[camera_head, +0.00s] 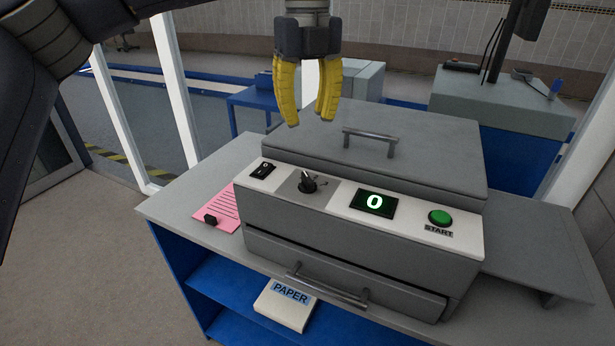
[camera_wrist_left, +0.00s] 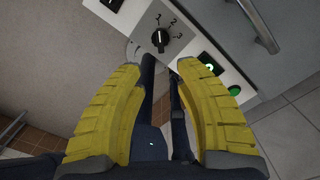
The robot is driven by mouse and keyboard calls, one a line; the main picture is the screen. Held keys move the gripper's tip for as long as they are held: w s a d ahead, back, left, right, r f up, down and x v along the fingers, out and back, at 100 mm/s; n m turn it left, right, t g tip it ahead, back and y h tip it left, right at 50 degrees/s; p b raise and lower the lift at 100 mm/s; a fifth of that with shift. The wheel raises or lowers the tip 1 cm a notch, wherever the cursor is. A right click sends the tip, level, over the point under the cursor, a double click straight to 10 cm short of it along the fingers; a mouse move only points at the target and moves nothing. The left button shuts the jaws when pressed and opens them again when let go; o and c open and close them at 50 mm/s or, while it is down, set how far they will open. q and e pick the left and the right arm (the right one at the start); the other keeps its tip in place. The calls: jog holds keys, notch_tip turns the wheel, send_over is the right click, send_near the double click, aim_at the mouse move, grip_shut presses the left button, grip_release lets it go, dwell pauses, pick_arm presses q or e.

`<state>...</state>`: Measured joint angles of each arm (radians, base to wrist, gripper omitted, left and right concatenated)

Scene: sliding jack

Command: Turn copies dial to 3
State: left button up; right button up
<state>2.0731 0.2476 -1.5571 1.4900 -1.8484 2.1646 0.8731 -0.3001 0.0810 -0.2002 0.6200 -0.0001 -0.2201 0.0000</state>
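The copies dial (camera_head: 308,183) is a black knob on the white front panel of a grey copier (camera_head: 400,150). In the left wrist view the dial (camera_wrist_left: 160,39) has the marks 1, 2 and 3 around it; I cannot read its setting for certain. The green display (camera_head: 375,203) right of the dial shows 0. My left gripper (camera_head: 307,123) has yellow fingers pointing down, apart and empty, above and behind the dial in the head view. In the left wrist view the dial lies beyond the gap between the fingertips (camera_wrist_left: 158,68), untouched. My right gripper is out of view.
A black switch (camera_head: 262,170) sits left of the dial and a green START button (camera_head: 440,217) at the right. A lid handle (camera_head: 370,138) and drawer handle (camera_head: 327,288) stick out. A pink sheet (camera_head: 217,207) lies left; a PAPER pack (camera_head: 285,305) sits below.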

aim_at(307, 177)
pick_arm(q)
notch_tip(307, 177, down, 14)
jog(key=shift+r, duration=0.1)
dwell(0.5)
jog(key=shift+c, duration=0.4)
grip_shut()
